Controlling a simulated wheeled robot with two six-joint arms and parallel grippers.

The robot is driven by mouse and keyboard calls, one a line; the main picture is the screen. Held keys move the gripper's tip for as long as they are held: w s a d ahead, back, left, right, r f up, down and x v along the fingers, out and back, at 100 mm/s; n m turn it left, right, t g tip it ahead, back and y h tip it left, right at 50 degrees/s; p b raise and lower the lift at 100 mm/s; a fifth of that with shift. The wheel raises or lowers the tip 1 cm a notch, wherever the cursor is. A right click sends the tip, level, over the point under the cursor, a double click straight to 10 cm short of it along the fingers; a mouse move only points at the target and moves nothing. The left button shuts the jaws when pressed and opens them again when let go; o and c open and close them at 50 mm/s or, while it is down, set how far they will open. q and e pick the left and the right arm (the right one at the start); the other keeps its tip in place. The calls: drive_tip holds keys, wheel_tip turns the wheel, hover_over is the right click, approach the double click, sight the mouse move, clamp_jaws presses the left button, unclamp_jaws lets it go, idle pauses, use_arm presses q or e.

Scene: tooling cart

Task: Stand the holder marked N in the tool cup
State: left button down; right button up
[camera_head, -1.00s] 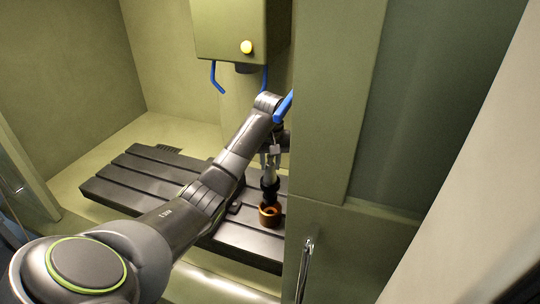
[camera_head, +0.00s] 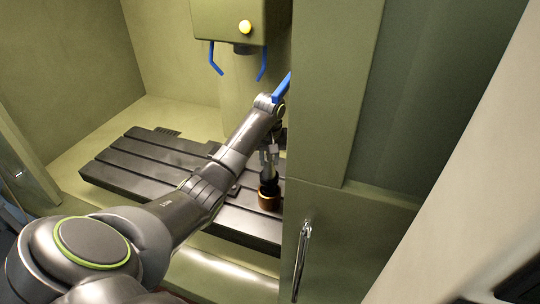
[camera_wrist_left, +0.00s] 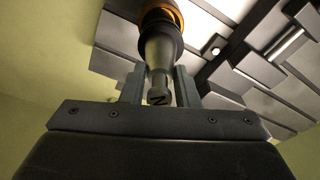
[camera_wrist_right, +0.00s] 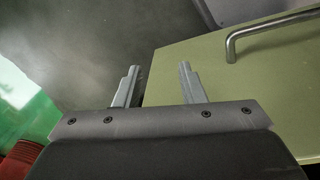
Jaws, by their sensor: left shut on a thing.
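The holder marked N (camera_wrist_left: 159,62) is a pale tapered tool with a black collar, and the letter N shows on its end in the left wrist view. It is upright in the head view (camera_head: 268,172). My left gripper (camera_head: 268,148) is shut on its upper end, with a finger on each side in the left wrist view (camera_wrist_left: 158,88). The copper-brown tool cup (camera_head: 269,202) stands on the slotted table directly under the holder. The black lower part reaches the cup's mouth and hides its inside. My right gripper (camera_wrist_right: 159,72) is open and empty.
The dark slotted table (camera_head: 140,178) is clear to the left. A machine head (camera_head: 228,22) with blue hooks hangs above. A green panel (camera_head: 335,100) stands close to the right of my left gripper. A door handle (camera_head: 302,250) is below; another handle shows in the right wrist view (camera_wrist_right: 270,27).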

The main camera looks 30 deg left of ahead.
use_arm(q)
drive_tip(key=shift+f, duration=0.2)
idle(1.0)
idle(0.3)
drive_tip(key=c, duration=1.4)
unclamp_jaws()
drive_tip(key=shift+d, duration=0.1)
drive_tip(key=shift+c, duration=0.2)
drive_tip(key=shift+s, duration=0.15)
